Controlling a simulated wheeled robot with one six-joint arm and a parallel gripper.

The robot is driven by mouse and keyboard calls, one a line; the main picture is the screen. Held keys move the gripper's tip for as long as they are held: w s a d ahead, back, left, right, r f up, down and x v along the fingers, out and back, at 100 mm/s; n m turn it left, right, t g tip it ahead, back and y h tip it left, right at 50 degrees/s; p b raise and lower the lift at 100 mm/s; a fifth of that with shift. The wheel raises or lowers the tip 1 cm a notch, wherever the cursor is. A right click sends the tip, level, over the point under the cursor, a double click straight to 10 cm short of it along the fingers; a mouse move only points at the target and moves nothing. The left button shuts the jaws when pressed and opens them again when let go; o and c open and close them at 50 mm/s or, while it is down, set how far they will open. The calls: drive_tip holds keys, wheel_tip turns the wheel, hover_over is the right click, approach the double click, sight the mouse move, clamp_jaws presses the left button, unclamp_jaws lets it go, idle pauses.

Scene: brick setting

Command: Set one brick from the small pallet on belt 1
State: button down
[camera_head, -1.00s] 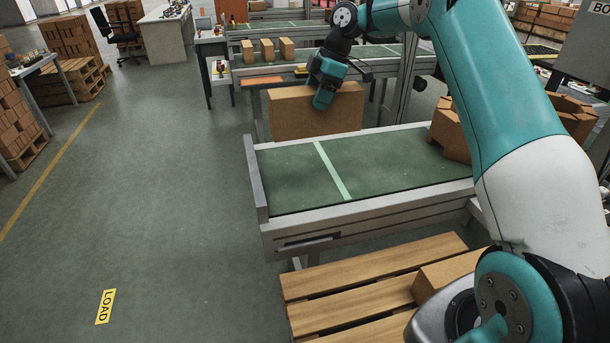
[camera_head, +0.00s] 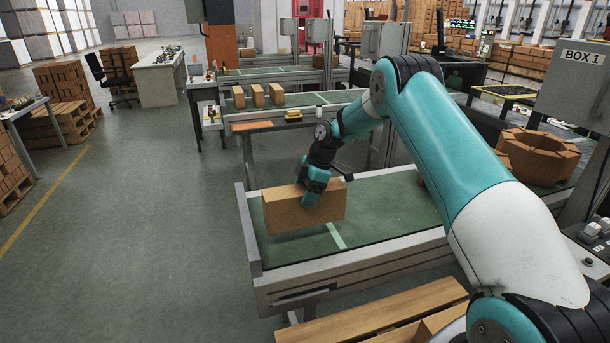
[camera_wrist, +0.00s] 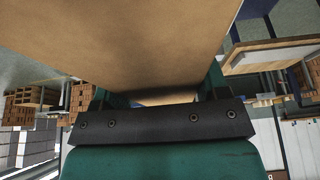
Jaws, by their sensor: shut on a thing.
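My gripper (camera_head: 312,190) is shut on a tan brick (camera_head: 285,215) and holds it from above. The brick is level, over the left end of the near green belt (camera_head: 380,207), beside the pale cross stripe. I cannot tell whether its underside touches the belt. In the wrist view the brick (camera_wrist: 130,40) fills the top middle, in front of the gripper's dark crossbar; the fingertips are hidden. The wooden pallet (camera_head: 372,312) is at the bottom edge, mostly cut off, with part of a brick (camera_head: 440,322) on it, behind my arm.
A ring of bricks (camera_head: 538,155) stands at the right, near a grey cabinet marked BOX 1 (camera_head: 575,90). A second belt (camera_head: 300,107) behind carries several upright bricks (camera_head: 257,95). Brick stacks stand on the left. The floor (camera_head: 140,220) left of the belt is clear.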

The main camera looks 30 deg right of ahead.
drive_tip(key=shift+f+p, duration=0.6)
drive_tip(key=shift+f, duration=1.65)
drive_tip(key=shift+f, duration=0.1)
drive_tip(key=shift+c, duration=0.7)
unclamp_jaws()
drive_tip(key=shift+f, duration=0.1)
